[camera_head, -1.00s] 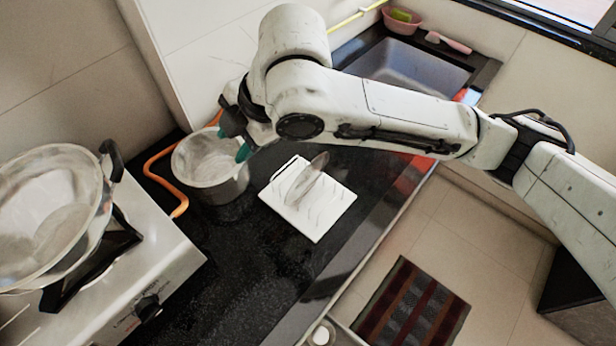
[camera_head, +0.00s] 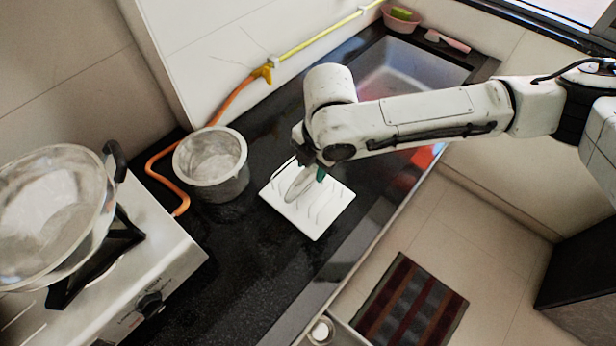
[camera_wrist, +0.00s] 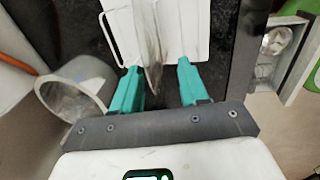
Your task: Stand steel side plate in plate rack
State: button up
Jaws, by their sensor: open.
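The steel side plate (camera_head: 297,186) stands on edge, somewhat tilted, in the white plate rack (camera_head: 322,222) on the black counter. My gripper (camera_head: 309,170) is at the rack, over the upper end of the plate, and hides part of it. In the wrist view the green fingers of my gripper (camera_wrist: 159,75) are apart. The thin edge of the plate (camera_wrist: 151,50) shows between them, with visible room on both sides. The rack (camera_wrist: 187,28) lies beyond the fingertips. Whether a finger touches the plate cannot be told.
A steel pot (camera_head: 212,172) stands left of the rack, with an orange hose (camera_head: 163,172) behind it. A wok (camera_head: 48,222) sits on the stove at far left. The sink (camera_head: 412,78) is behind my arm. The counter in front of the pot is clear.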

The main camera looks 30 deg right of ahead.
aim_at(309, 171)
jog(key=shift+w+a+f+p, duration=0.1)
jog(key=shift+w+f+p, duration=0.1)
jog(key=shift+f, duration=0.6)
jog(key=shift+w+a+f+p, duration=0.15)
jog(key=shift+w+f, duration=0.1)
jog(key=shift+f, duration=0.55)
jog(key=shift+w+f+p, duration=0.2)
jog(key=shift+f, duration=0.6)
grip_shut()
